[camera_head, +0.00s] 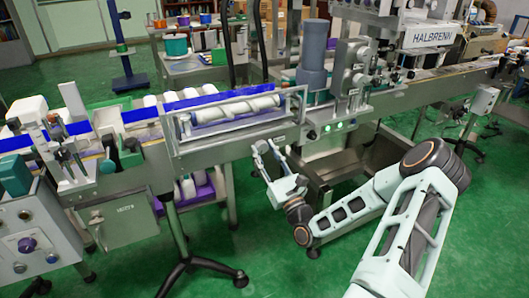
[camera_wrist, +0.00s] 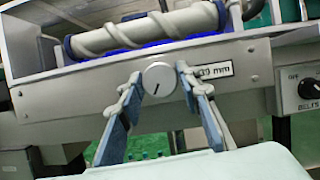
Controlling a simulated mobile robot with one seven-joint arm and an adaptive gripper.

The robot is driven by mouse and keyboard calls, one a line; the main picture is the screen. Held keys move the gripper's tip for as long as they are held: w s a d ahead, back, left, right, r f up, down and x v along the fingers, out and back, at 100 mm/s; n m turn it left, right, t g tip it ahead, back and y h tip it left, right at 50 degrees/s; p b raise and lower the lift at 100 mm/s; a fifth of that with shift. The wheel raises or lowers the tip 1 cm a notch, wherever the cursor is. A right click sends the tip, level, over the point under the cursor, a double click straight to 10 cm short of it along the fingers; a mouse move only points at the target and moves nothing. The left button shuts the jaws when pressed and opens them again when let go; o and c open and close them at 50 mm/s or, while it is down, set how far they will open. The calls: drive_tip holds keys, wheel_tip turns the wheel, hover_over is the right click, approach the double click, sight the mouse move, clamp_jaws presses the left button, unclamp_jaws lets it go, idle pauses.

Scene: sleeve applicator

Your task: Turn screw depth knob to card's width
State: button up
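The screw depth knob (camera_wrist: 158,79) is a round grey dial on the metal front panel, below the spiral screw roller (camera_wrist: 150,32). Its dark pointer line points down and slightly left. A small readout (camera_wrist: 213,71) right of the knob ends in "9 mm"; its left part is hidden by my right finger. My gripper (camera_wrist: 159,72) is open, its fingertips on either side of the knob in the picture, with thin gaps showing. I cannot tell how far the tips are from the panel. In the head view my gripper (camera_head: 267,147) is in front of the screw unit (camera_head: 230,112). I cannot make out a card.
A black "BELTS" switch (camera_wrist: 309,88) is on a box at the right of the wrist view. A conveyor line (camera_head: 130,135) with blue strips runs left. A control box (camera_head: 35,235) stands at the lower left. Green floor is open in front.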

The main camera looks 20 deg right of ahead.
drive_tip(key=c, duration=0.6)
drive_tip(key=shift+n, duration=0.5)
